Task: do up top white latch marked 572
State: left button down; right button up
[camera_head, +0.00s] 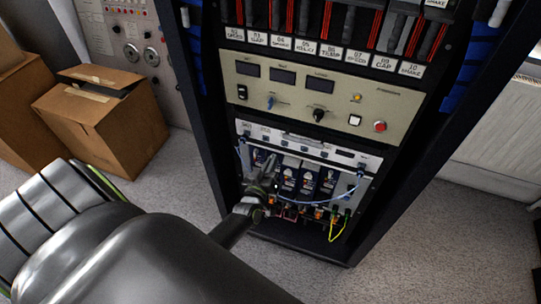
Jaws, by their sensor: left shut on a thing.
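My left gripper (266,178) reaches into the lowest bay of the rack, at the left end of a row of dark blue modules (308,180) with white markings. It is shut on a small part there. The fingers hide that part, so I cannot tell whether it is the white latch. No marking 572 is readable at this size. A white strip panel (320,147) runs just above the modules. My right gripper is not in view.
The black rack frame (207,100) flanks the bay. Light blue cables (340,198) and a yellow-green cable (338,234) hang near the modules. A beige control panel (335,105) is above. A cardboard box (110,125) stands at the left on grey carpet.

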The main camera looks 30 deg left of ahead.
pick_arm(q)
jog(key=shift+m+p, duration=1.2)
jog(key=shift+m, duration=1.6)
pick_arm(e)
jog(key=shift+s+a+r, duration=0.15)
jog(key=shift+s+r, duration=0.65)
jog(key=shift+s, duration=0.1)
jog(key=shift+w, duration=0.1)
pick_arm(q)
jog(key=c, duration=1.5)
grip_release()
jog(key=shift+c, duration=0.2)
